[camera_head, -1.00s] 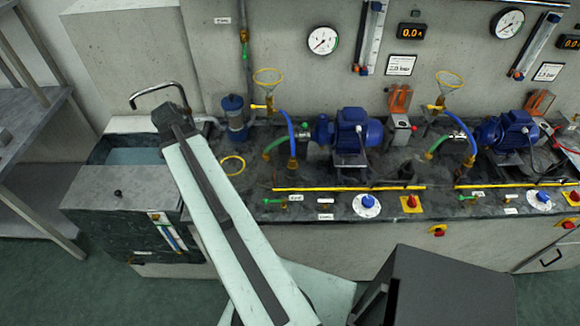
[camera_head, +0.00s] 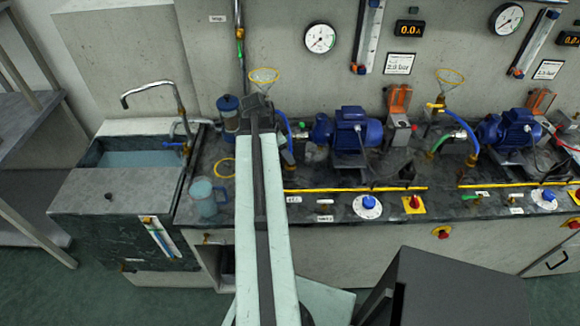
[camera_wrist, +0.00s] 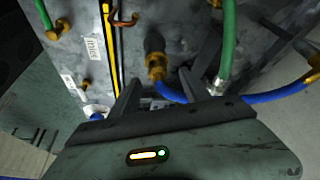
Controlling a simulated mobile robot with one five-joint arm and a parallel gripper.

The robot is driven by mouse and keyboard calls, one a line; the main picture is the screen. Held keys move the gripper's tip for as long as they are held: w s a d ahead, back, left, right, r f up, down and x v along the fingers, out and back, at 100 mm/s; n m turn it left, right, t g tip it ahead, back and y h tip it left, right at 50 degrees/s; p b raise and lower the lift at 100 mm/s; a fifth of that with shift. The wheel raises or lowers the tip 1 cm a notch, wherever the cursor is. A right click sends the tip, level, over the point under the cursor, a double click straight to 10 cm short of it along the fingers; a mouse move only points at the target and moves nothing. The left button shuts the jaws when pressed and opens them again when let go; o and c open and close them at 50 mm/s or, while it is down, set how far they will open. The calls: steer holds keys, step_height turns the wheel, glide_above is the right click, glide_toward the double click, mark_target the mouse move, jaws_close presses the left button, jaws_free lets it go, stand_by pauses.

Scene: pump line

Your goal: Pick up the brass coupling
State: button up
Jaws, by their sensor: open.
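A brass fitting (camera_wrist: 155,62), which looks like the brass coupling, shows in the wrist view with a blue hose (camera_wrist: 175,95) at its lower end. My gripper (camera_wrist: 159,82) is open, with its two dark fingers apart. The fitting appears between and just beyond the fingertips; I cannot tell whether they touch it. In the head view my arm covers this part of the bench, so the fitting is hidden there. Other brass pieces show in the wrist view, one at the left (camera_wrist: 56,31) and one at the right on a blue hose (camera_wrist: 312,66).
A green hose (camera_wrist: 228,45) runs close to the right finger. In the head view a blue pump (camera_head: 345,130) stands right of my arm. A clear jug (camera_head: 205,198) and a sink (camera_head: 140,157) are on the left. A yellow-ringed net (camera_head: 264,76) is behind.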

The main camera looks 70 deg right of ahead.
steer(key=b+x, duration=0.3)
steer(key=x, duration=0.1)
steer(key=shift+s+f+b, duration=0.2)
steer(key=shift+f+b, duration=0.1)
steer(key=shift+f, duration=0.05)
steer(key=shift+r, duration=0.15)
jaws_close()
step_height(320, 180, up, 10)
steer(key=p, duration=1)
steer(key=shift+r+p, duration=0.2)
steer(key=shift+p, duration=0.15)
steer(key=shift+f, duration=0.1)
steer(key=shift+a, duration=0.1)
